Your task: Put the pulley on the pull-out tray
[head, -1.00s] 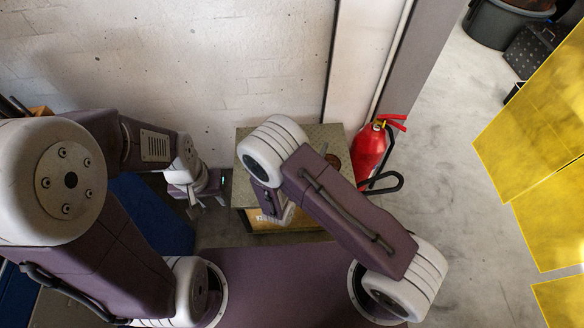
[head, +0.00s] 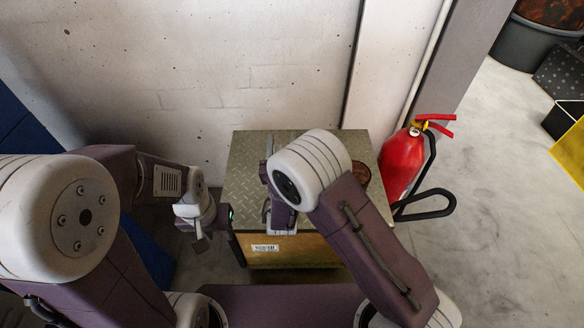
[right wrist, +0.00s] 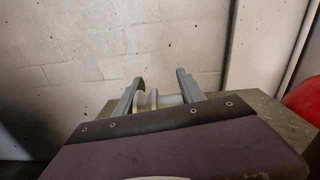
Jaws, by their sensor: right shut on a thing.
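The pulley (right wrist: 152,99) is a pale grey spool-like piece between the two fingers of my right gripper (right wrist: 160,77) in the right wrist view. The gripper is shut on it, above the metal plate top. In the head view my right forearm and wrist hide the pulley. My left gripper (head: 198,228) hangs left of the cabinet, partly hidden, and its finger opening cannot be made out. The cabinet (head: 240,180) has a diamond-plate top and a wooden front (head: 300,252) with a white label. I cannot make out a separate pull-out tray.
A red fire extinguisher (head: 402,162) with a black hose stands right of the cabinet. A brown round thing (head: 360,174) on the cabinet top is partly hidden by my right arm. A pale wall (head: 200,70) rises behind. Grey floor (head: 490,220) is open at the right.

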